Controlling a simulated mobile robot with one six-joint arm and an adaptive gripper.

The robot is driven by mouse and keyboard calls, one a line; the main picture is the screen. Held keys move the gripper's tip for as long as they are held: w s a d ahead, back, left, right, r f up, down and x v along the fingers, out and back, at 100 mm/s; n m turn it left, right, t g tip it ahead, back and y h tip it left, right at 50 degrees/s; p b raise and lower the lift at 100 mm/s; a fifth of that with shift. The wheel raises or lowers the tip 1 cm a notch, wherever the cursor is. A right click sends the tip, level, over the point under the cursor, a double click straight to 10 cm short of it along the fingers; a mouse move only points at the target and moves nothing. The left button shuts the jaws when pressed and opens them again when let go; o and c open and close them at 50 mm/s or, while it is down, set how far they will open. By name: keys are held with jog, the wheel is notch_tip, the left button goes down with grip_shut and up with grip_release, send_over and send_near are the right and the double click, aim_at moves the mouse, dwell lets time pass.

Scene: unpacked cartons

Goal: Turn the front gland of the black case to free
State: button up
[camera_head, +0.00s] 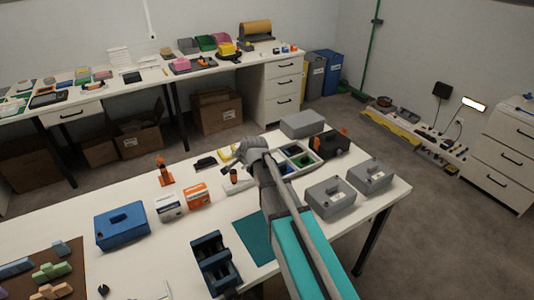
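A black case (328,143) stands near the far right part of the white table, right of my arm. A small orange part shows at its back right edge, and another small orange spot shows on its near left side. The picture is too small to tell how either gland is turned. My arm reaches over the table from the near edge, and its grey wrist end is left of the case, apart from it. My gripper's fingers cannot be made out there; the wrist and forearm hide that area.
A light tray with green and blue compartments (318,159) adjoins the case. Grey boxes (330,196) stand in front, and another grey box (302,123) behind. A blue box (122,228), small cartons (196,195) and a dark blue holder (214,263) stand left of my arm.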

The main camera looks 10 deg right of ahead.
jog(key=s+a+n, duration=0.1)
jog(key=a+n, duration=0.1)
jog(key=a, duration=0.3)
jog(key=s+a+n+g+p, duration=0.1)
jog(key=s+a+n, duration=0.1)
jog(key=a, duration=0.3)
jog(key=s+a+r+n+g+p, duration=0.1)
jog(key=s+a+n, duration=0.1)
jog(key=a, duration=0.3)
jog(key=shift+s+a+y, duration=0.15)
jog(key=shift+a+y, duration=0.15)
jog(key=shift+a, duration=0.1)
jog(key=s+a+n+g+p, duration=0.1)
jog(key=s+a+n, duration=0.5)
jog(key=a, duration=0.6)
jog(key=shift+s+a+r+g+p, duration=0.25)
jog(key=shift+s+r+g+p, duration=0.15)
jog(key=shift+s, duration=0.5)
jog(key=shift+c, duration=0.8)
